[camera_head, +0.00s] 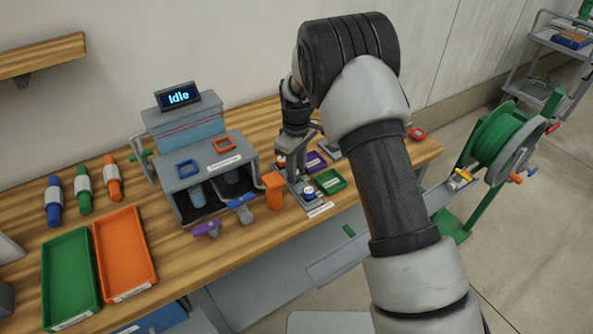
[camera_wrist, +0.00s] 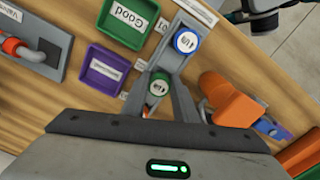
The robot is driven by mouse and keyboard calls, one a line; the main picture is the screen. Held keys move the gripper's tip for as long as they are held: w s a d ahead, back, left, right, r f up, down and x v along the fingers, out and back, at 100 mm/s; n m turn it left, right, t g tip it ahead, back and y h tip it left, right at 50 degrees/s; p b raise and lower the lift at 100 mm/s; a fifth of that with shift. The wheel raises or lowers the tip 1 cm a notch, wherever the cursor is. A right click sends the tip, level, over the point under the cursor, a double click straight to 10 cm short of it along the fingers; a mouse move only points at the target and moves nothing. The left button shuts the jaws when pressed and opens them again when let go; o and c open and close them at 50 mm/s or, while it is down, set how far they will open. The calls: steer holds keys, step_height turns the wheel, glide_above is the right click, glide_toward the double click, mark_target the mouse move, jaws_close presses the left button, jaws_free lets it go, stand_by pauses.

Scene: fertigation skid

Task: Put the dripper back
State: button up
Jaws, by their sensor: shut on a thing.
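In the wrist view, a small dripper with a green, number-marked cap (camera_wrist: 158,86) sits between the fingers of my gripper (camera_wrist: 160,92). The fingers look shut on it. A second dripper with a blue cap (camera_wrist: 187,42) stands upright just beyond, on a grey holder plate; it also shows in the head view (camera_head: 308,191). In the head view my gripper (camera_head: 287,170) is low over the bench beside that plate, and the green-capped dripper cannot be made out clearly. A green tray labelled "Good" (camera_wrist: 104,28) and a purple tray (camera_wrist: 86,82) lie beside the holder.
An orange fitting (camera_head: 273,192) is close by. Large green (camera_head: 47,262) and orange (camera_head: 102,245) trays lie front left. A hose reel (camera_head: 497,140) stands right of the bench.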

steer(key=shift+f, duration=0.35)
steer(key=o, duration=1.1)
steer(key=shift+r, duration=0.1)
